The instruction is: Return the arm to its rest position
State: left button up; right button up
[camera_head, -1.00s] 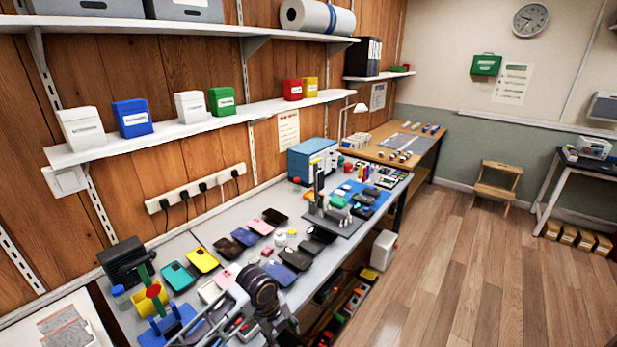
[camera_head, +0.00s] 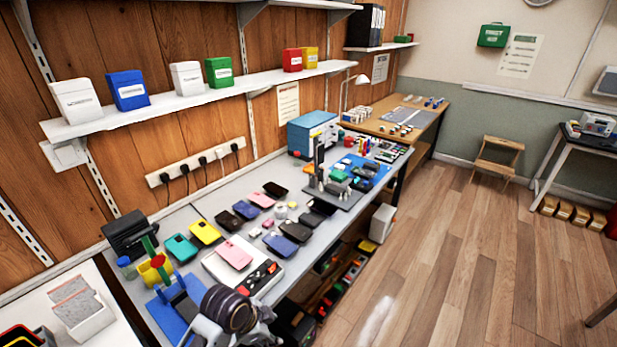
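Part of my own arm (camera_head: 232,310), with a dark ribbed joint and pale links, shows at the bottom of the head view, over the front left of the grey bench. Several phones lie on the bench. A pink phone (camera_head: 234,253) lies on a white tray (camera_head: 262,284) just behind my arm.
A dark box (camera_head: 128,234) is by the wall. A blue machine (camera_head: 313,133) stands at the far end.

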pick_arm(q)
jog(key=shift+s+a+r+n+y, duration=0.55)
jog(key=shift+s+a+n+y, duration=0.75)
jog(key=shift+s+a+n, duration=4)
notch_tip(320, 180, down, 34)
jog(key=s+a+n, duration=0.1)
jog(key=n, duration=0.1)
jog(key=s+a+f+g, duration=0.1)
jog(key=s+a+f, duration=0.1)
jog(key=s+f, duration=0.7)
jog(key=s+a+f, duration=0.2)
jog(key=s+f, duration=0.8)
jog(key=s, duration=0.3)
jog(key=shift+s+m+g, duration=0.15)
jog(key=shift+m+g, duration=0.15)
jog(key=shift+g, duration=0.1)
